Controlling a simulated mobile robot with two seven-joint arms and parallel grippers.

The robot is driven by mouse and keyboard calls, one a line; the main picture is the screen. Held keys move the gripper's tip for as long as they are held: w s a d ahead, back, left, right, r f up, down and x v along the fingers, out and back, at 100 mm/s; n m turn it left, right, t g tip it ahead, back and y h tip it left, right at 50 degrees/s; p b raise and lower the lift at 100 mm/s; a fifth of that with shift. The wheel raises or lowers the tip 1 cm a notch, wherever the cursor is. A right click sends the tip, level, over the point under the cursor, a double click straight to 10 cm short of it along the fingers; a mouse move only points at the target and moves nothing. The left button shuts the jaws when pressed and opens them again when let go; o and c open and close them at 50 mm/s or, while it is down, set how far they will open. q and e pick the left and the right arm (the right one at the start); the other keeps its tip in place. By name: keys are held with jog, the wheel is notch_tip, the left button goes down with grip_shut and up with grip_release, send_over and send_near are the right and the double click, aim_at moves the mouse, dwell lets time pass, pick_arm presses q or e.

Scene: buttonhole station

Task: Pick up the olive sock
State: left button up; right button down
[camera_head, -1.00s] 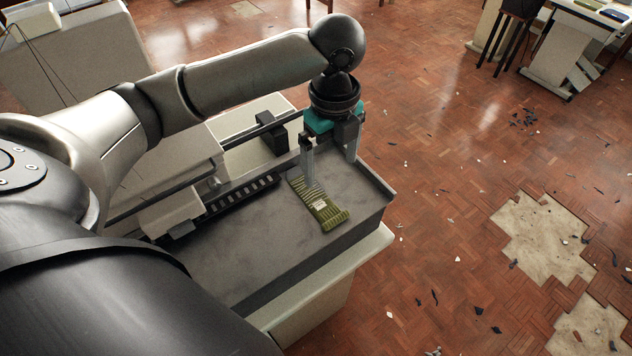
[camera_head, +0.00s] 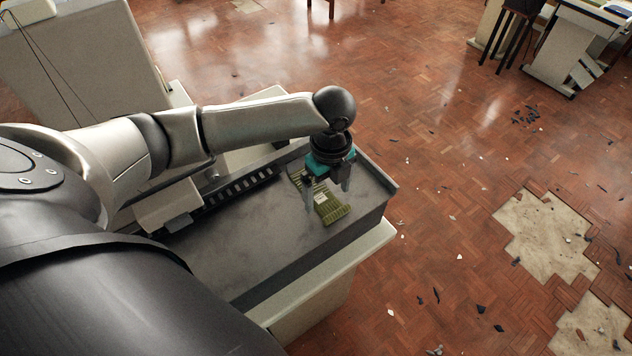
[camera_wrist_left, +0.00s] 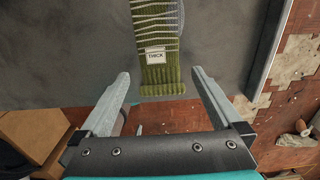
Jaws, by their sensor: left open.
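The olive sock (camera_head: 334,211) lies flat on the grey work surface (camera_head: 262,236), with paler stripes and a small white label. My left gripper (camera_head: 327,199) is open above it, with its fingers pointing down and the sock between them in the picture. In the left wrist view, the sock (camera_wrist_left: 158,32) runs down between the two open fingertips (camera_wrist_left: 161,73), and its label reads "THICK". One finger is on each side, with a gap to the sock. I cannot tell how high the fingertips are above the surface. My right gripper is not in view.
A black slotted strip (camera_head: 240,188) runs along the surface's back side, beside a pale machine part (camera_head: 165,205). The surface has a raised edge at right (camera_head: 378,176). Parquet floor with debris lies beyond. The front of the surface is clear.

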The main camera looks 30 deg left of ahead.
pick_arm(q)
notch_tip(320, 180, down, 2)
jog(key=shift+r, duration=0.1)
jog(key=c, duration=1.2)
